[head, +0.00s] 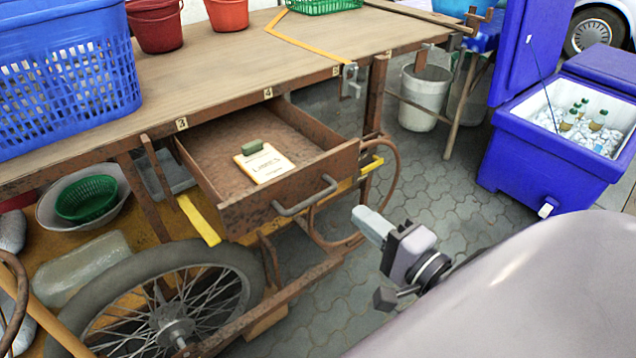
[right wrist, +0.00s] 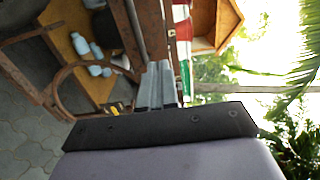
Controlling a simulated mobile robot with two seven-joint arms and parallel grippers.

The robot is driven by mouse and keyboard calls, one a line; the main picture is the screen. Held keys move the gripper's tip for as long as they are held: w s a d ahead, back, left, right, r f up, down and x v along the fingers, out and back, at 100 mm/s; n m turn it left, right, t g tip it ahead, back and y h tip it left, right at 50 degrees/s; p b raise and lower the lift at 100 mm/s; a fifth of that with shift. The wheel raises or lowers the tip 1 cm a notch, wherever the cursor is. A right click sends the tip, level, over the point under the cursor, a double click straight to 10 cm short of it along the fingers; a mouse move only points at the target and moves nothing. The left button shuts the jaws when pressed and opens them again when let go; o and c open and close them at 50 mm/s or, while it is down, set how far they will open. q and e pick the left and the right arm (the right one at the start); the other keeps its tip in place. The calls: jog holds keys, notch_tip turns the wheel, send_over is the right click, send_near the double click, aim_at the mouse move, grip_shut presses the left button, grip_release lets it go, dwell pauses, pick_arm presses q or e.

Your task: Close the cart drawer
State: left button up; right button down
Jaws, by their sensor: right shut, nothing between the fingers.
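The cart drawer (head: 263,168) is pulled open from under the wooden cart top. It is brown and rusty, with a grey bar handle (head: 306,197) on its front. A cream booklet (head: 266,164) and a small green object (head: 252,147) lie inside it. My right gripper (head: 366,219) is shut and empty, to the right of the drawer front and apart from the handle in the head view. It also shows in the right wrist view (right wrist: 157,72), with the cart's frame beyond it. My left gripper is not in view.
The cart top (head: 220,75) carries a blue basket (head: 65,70) and red buckets (head: 155,25). A spoked wheel (head: 165,305) is below the drawer. A blue cooler (head: 545,150) with bottles stands at right. Paved floor between is clear.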

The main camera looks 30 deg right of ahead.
jog(key=b, duration=0.1)
send_near(307, 171)
jog(key=w, duration=0.5)
jog(key=shift+w+a, duration=0.1)
jog(key=shift+w, duration=0.05)
jog(key=shift+w+b, duration=0.35)
jog(key=shift+w, duration=0.2)
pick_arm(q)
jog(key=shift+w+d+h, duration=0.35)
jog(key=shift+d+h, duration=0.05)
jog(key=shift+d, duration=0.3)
pick_arm(e)
jog(key=shift+w+a, duration=0.1)
jog(key=shift+w, duration=0.1)
jog(key=shift+w, duration=0.1)
